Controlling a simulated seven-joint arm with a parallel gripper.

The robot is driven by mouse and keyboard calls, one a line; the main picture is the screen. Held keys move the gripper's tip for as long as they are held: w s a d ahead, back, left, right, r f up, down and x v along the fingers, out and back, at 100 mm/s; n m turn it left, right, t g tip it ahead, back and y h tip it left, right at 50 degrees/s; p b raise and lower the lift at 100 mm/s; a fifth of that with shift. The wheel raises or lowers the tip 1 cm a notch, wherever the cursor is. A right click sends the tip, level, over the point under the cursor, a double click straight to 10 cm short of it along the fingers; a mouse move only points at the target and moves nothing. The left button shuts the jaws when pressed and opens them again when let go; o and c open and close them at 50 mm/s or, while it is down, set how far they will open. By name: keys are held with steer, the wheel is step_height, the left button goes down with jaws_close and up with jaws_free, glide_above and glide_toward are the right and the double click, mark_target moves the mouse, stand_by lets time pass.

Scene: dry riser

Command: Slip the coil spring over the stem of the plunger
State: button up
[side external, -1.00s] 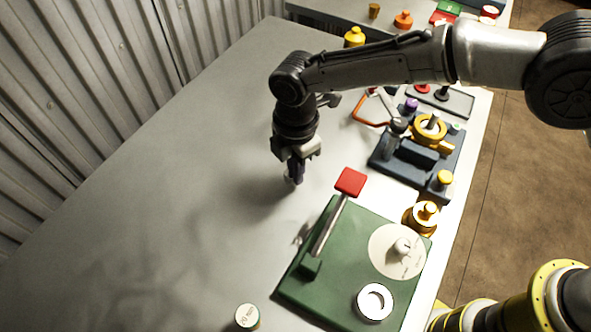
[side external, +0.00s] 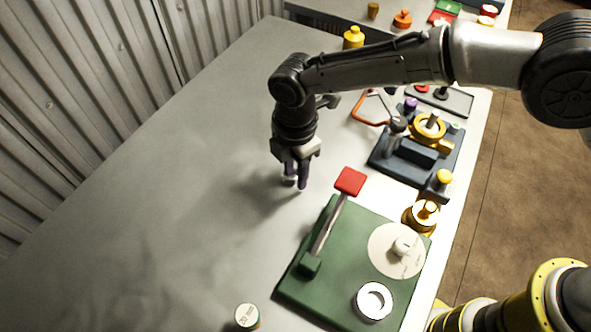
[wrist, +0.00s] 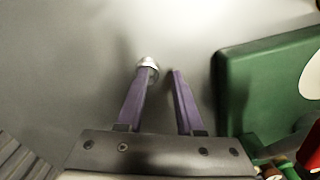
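My gripper (side external: 297,184) points down just above the bare grey table, left of the green base. Its two purple fingers are apart, with an empty gap between the tips (wrist: 164,70). A small silver ringed piece (wrist: 148,64), which looks like the coil spring, is at the left fingertip in the wrist view. It also shows low by the fingers in the side view (side external: 289,181). I cannot tell whether it touches the finger. I cannot tell for sure which part is the plunger; a gold piece with an upright stem (side external: 426,212) stands behind the green base.
The green base (side external: 345,262) carries a red-topped lever (side external: 349,182), a pale disc with a knob (side external: 402,246) and a white ring (side external: 374,302). A dark fixture (side external: 420,155) stands farther back. A small round can (side external: 247,316) is in front. The left table is clear.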

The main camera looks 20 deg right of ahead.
mark_target(295, 178)
step_height(295, 178, up, 12)
stand_by(0.4)
